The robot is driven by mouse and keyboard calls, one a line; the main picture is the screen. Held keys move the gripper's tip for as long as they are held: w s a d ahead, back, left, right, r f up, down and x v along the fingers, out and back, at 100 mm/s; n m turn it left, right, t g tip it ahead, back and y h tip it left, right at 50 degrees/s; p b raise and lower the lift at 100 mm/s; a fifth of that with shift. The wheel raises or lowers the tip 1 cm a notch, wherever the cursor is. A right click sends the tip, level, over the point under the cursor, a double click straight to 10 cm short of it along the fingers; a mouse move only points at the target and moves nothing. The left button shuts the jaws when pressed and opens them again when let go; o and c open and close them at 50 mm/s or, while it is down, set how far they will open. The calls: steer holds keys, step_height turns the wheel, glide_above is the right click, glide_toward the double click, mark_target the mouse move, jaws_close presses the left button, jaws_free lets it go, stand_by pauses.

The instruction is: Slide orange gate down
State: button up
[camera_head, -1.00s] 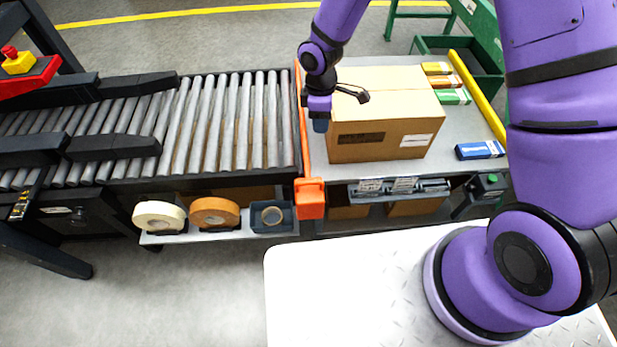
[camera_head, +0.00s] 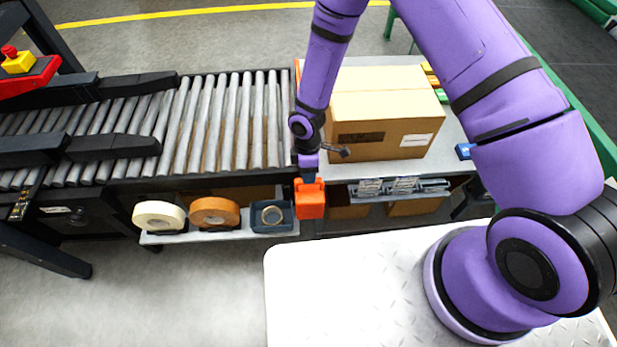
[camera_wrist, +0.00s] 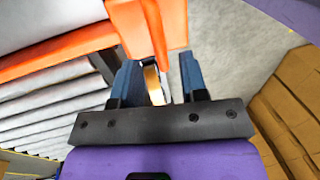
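The orange gate is a narrow strip along the end of the roller conveyor, with a blocky orange end piece (camera_head: 311,202) at the front edge. My gripper (camera_head: 308,177) points down at the top of this end piece. In the wrist view the blue fingers of my gripper (camera_wrist: 160,65) are apart, with nothing held between them. The orange end piece of the gate (camera_wrist: 175,20) lies just ahead of the fingertips. I cannot tell whether the fingers touch it or straddle it.
A closed cardboard box (camera_head: 385,105) stands on the table just right of the gate. The roller conveyor (camera_head: 225,120) lies to the left. A shelf below holds a white tape roll (camera_head: 159,214), an orange roll (camera_head: 214,211) and a blue tray (camera_head: 286,222).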

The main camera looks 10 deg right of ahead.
mark_target(309, 189)
steer(key=shift+s+f, duration=0.15)
steer(key=shift+f, duration=0.55)
steer(key=shift+s+f, duration=0.15)
steer(key=shift+f, duration=0.55)
jaws_close()
steer(key=shift+f, duration=2.7)
jaws_free()
step_height(309, 189, up, 11)
steer(key=w, duration=0.2)
steer(key=shift+f, duration=0.2)
